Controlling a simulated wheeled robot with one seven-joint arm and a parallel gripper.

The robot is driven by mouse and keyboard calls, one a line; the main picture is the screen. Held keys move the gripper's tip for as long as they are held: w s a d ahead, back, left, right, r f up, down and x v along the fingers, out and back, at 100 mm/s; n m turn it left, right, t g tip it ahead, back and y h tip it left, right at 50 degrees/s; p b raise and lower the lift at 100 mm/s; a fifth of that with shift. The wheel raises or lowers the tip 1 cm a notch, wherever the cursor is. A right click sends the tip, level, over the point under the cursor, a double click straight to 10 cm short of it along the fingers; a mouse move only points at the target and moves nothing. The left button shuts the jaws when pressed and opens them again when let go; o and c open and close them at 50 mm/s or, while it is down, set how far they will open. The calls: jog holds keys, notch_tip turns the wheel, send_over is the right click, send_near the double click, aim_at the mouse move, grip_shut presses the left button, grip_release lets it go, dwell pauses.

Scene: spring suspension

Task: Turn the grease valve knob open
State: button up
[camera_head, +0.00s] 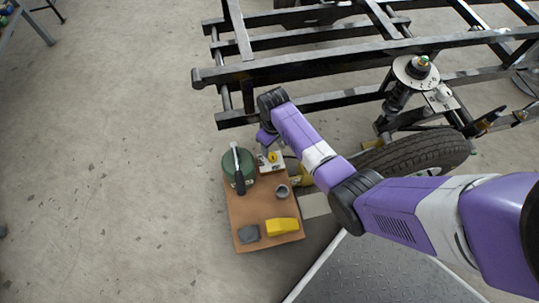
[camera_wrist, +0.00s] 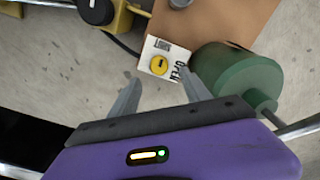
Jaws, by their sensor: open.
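The grease valve knob is a small round yellow knob (camera_wrist: 159,65) on a white plate (camera_wrist: 151,49) marked with "OPEN" and another, less legible word. In the wrist view it has a short dark mark across its face. The knob also shows in the head view (camera_head: 272,157), on the plate at the far end of the brown board. My gripper (camera_wrist: 158,86) is open and empty, its two grey fingers pointing toward the plate, with the knob showing just beyond and between the fingertips. I cannot tell whether either finger touches the plate. In the head view my arm hides part of the gripper.
A green canister (camera_head: 232,168) with a black-handled lever (camera_head: 239,180) stands beside the plate. The brown board (camera_head: 248,212) also holds a grey cup (camera_head: 282,191), a yellow block (camera_head: 282,226) and a dark lump (camera_head: 249,233). A black frame (camera_head: 300,65) and tyre (camera_head: 425,152) lie beyond.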

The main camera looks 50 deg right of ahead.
aim_at(272, 156)
notch_tip(272, 156, down, 8)
jog(key=b, duration=0.4)
jog(key=shift+w+d+r, duration=0.1)
jog(key=shift+r, duration=0.05)
jog(key=shift+c, duration=0.5)
grip_shut()
